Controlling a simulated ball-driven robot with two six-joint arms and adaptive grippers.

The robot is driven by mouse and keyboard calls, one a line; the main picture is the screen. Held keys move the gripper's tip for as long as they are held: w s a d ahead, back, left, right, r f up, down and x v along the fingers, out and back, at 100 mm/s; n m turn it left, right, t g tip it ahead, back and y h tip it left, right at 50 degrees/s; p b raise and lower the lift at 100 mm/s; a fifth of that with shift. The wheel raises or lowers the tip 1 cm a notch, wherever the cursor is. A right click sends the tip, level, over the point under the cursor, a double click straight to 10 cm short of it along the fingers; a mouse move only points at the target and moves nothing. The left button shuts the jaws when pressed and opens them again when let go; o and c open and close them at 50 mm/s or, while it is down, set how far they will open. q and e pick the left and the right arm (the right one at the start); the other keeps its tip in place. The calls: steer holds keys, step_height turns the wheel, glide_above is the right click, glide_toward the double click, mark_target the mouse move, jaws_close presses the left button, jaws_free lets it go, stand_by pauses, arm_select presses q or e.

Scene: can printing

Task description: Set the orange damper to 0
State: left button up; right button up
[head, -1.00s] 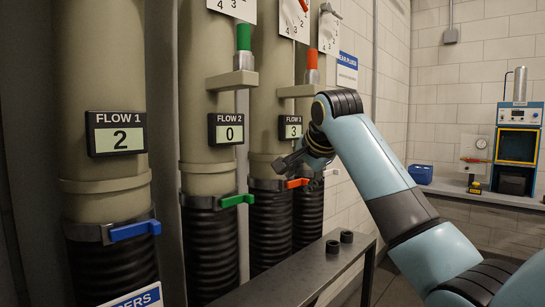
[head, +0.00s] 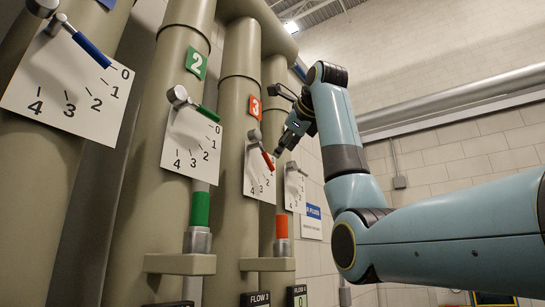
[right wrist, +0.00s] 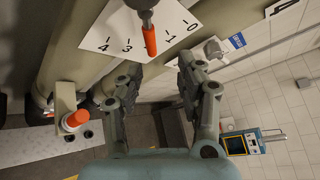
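The orange damper lever (head: 268,159) hangs from a pivot on the white dial plate (head: 256,178) of pipe 3. In the right wrist view, the orange lever (right wrist: 150,41) lies between the 3 and the 1 and covers the place of the 2. My right gripper (head: 279,122) is beside the dial, to the right of the lever. In the right wrist view it (right wrist: 160,67) is open, with nothing between its fingers; the lever tip is just beyond and left of the middle of the opening. My left gripper is not in view.
A blue-lever dial (head: 68,86) and a green-lever dial (head: 192,142) are to the left. Another dial (head: 294,190) is on the right behind the orange one. Ledges hold a green grip (head: 200,209) and an orange grip (head: 281,228). The FLOW 3 display (head: 256,299) is cut off.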

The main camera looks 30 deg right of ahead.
mark_target(269, 165)
steer(key=w, duration=0.2)
steer(key=w+f+p, duration=0.1)
steer(key=w, duration=0.1)
steer(key=w+a+p, duration=0.1)
steer(key=w, duration=0.2)
steer(key=shift+f, duration=0.4)
steer(key=shift+w+d+f, duration=0.2)
steer(key=shift+w+d, duration=0.1)
steer(key=shift+d, duration=0.05)
steer(key=shift+s+d, duration=0.15)
steer(key=shift+d, duration=0.15)
steer(key=shift+w+a+f, duration=0.15)
steer(key=shift+w, duration=0.25)
steer(key=shift+c, duration=0.8)
steer(key=shift+s, duration=0.1)
steer(key=shift+c, duration=1)
steer(key=shift+s, duration=0.15)
jaws_close()
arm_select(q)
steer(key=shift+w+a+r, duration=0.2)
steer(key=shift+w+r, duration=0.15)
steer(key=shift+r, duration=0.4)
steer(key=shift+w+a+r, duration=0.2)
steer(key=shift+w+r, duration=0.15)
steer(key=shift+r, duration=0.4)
